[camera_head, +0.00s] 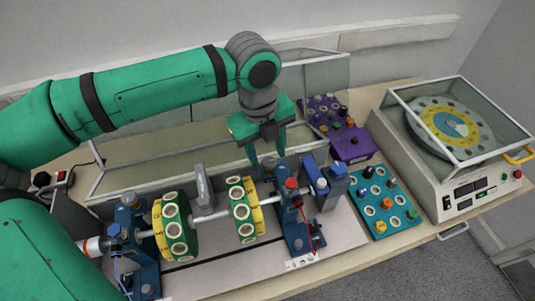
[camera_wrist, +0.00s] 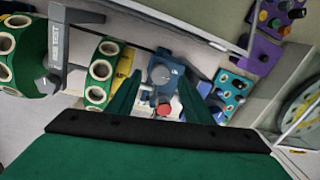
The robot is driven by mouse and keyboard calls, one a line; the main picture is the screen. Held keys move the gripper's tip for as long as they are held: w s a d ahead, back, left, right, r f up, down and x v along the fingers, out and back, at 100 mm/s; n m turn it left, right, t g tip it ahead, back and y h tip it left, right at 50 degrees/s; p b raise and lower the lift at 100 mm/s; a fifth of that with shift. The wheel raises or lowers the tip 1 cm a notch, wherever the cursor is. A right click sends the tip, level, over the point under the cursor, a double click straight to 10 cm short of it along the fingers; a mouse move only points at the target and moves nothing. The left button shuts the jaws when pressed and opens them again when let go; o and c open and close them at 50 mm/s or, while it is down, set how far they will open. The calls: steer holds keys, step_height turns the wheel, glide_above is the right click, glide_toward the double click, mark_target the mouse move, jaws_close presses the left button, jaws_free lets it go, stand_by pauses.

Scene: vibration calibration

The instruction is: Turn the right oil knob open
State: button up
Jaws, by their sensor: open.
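The right bearing stand (camera_head: 299,222) is blue and stands at the right end of the shaft. A red knob (camera_head: 291,184) sits on its top; it also shows in the wrist view (camera_wrist: 163,110). A grey round knob (camera_wrist: 160,75) lies beside the red one on a blue block in the wrist view. I cannot tell for sure which of them is the oil knob. My gripper (camera_head: 268,160) is open and empty, above and behind the stand in the head view. In the wrist view its green fingers (camera_wrist: 170,88) lie either side of the knobs, apparently without contact.
Green and yellow discs (camera_head: 176,226) sit on the shaft left of the stand. Blue blocks (camera_head: 322,185) stand close on its right. A teal peg board (camera_head: 385,204), a purple box (camera_head: 350,144) and a glass-covered machine (camera_head: 462,183) lie further right. A clear guard (camera_head: 318,72) stands behind.

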steer(key=shift+d+f, duration=0.1)
steer(key=shift+f, duration=0.5)
steer(key=c, duration=1.1)
steer(key=shift+o, duration=0.2)
